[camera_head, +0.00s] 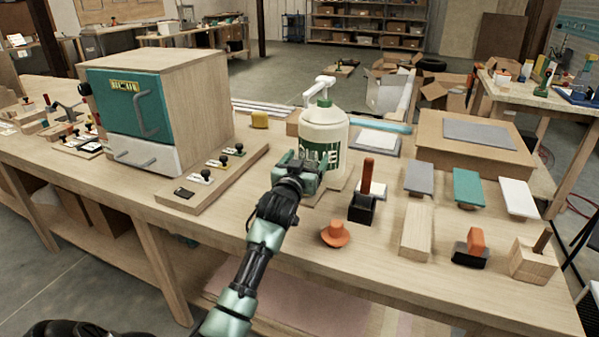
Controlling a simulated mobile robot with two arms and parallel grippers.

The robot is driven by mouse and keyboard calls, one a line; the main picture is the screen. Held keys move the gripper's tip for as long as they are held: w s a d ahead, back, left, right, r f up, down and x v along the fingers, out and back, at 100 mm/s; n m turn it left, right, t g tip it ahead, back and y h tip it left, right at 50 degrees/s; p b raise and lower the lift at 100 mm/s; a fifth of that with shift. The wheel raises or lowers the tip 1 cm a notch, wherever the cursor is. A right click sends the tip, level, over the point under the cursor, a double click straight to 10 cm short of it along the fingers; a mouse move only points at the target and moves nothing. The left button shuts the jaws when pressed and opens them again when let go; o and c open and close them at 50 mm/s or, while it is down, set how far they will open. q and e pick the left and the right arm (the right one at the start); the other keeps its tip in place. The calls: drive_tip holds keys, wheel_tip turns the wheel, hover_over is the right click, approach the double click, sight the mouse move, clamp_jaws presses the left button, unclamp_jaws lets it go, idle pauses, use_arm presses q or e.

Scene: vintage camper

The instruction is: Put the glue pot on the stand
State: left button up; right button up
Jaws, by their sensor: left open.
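The glue pot (323,128) is a cream-white bottle with a green label and a white pump top. A low wooden box (470,161) with a grey mat on top is farther right. My right gripper is not in view.
A handled black block (362,207), an orange knob-like piece (335,234) and several sanding blocks crowd the right. The front edge between them is clear.

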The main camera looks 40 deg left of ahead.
use_arm(q)
drive_tip(key=v, duration=0.9)
drive_tip(key=shift+s+b, duration=0.3)
drive_tip(key=shift+s, duration=0.05)
drive_tip(key=shift+d, duration=0.15)
